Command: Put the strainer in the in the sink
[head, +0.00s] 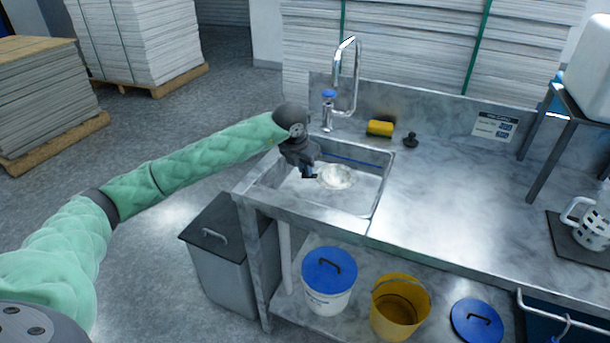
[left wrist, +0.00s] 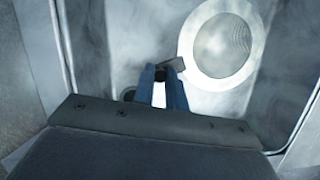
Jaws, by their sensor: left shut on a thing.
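The strainer (head: 336,175) is a round, pale metal disc with a fine mesh centre and a broad flat rim. It is within the outline of the sink basin (head: 372,188); I cannot tell whether it touches the bottom. My left gripper (head: 309,174) reaches down into the basin at its left side, with the strainer to its right. In the left wrist view, the blue fingers (left wrist: 165,80) are closed on a small dark tab at the edge of the strainer (left wrist: 222,45). My right gripper is out of view.
A tall faucet (head: 347,80) stands behind the sink. A yellow sponge (head: 380,128) and a black stopper (head: 410,140) lie on the back counter. Buckets (head: 328,285) stand on the shelf below.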

